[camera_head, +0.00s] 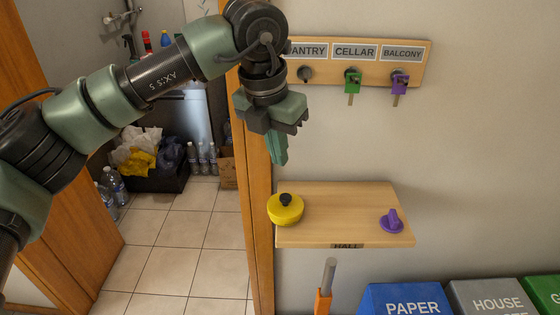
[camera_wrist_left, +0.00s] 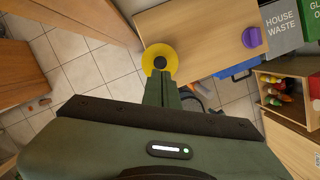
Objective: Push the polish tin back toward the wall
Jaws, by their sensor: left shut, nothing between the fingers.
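The polish tin (camera_head: 285,209) is round and yellow with a black knob on top. It sits at the left end of the wooden wall shelf (camera_head: 340,205), close to the front-left corner. It also shows in the left wrist view (camera_wrist_left: 160,61), just beyond my fingertips. My left gripper (camera_head: 281,160) points down in the air above the tin, apart from it. Its fingers are shut with nothing between them. In the left wrist view the closed fingers (camera_wrist_left: 162,80) cover a little of the tin's near edge. My right gripper is in neither view.
A purple knob-like object (camera_head: 391,221) stands at the shelf's right end; the middle is clear. Green and purple key tags (camera_head: 353,82) hang on the labelled wall board (camera_head: 420,60) above. The wooden door frame (camera_head: 258,200) is close left. Blue and grey bins (camera_head: 405,300) stand below.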

